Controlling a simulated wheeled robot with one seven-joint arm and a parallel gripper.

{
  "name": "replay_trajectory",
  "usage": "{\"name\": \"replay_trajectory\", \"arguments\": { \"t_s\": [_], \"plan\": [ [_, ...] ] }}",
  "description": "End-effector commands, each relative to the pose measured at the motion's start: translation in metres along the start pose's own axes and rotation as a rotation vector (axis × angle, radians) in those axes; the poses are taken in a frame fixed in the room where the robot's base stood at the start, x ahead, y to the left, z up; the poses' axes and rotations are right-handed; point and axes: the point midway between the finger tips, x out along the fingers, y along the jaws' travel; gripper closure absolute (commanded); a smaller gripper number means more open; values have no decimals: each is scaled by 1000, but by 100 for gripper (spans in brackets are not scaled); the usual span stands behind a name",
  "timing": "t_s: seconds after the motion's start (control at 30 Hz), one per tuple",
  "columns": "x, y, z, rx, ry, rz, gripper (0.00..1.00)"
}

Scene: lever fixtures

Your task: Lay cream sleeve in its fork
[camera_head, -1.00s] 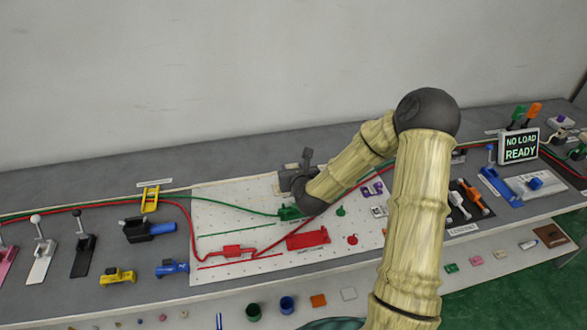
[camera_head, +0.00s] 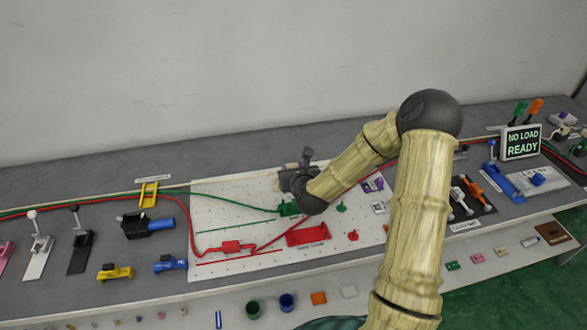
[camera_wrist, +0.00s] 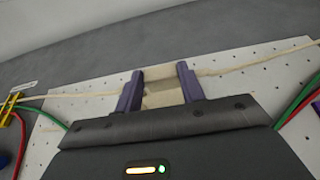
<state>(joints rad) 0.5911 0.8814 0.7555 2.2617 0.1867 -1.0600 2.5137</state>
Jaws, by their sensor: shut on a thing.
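The cream sleeve (camera_wrist: 162,96) is a pale block on a thin cream cable (camera_wrist: 90,98). In the wrist view it sits between the two purple fingers of my gripper (camera_wrist: 160,84), which is shut on it. The cable runs out to the left and right of the fingers, over the white pegboard. In the head view my gripper (camera_head: 300,176) is at the back edge of the pegboard, and my wrist hides most of what it holds. I cannot make out the cream sleeve's fork in either view.
A yellow fork-like stand (camera_head: 149,194) is to the left. Levers stand at both sides. The back wall is clear.

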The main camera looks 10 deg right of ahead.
Motion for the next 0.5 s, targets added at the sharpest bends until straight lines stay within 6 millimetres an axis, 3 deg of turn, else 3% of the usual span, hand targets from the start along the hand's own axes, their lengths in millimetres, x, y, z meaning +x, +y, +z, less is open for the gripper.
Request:
{"name": "replay_trajectory", "arguments": {
  "t_s": [0.5],
  "plan": [
    [3, 0, -8, -1, 0, 0, 83]
  ]
}}
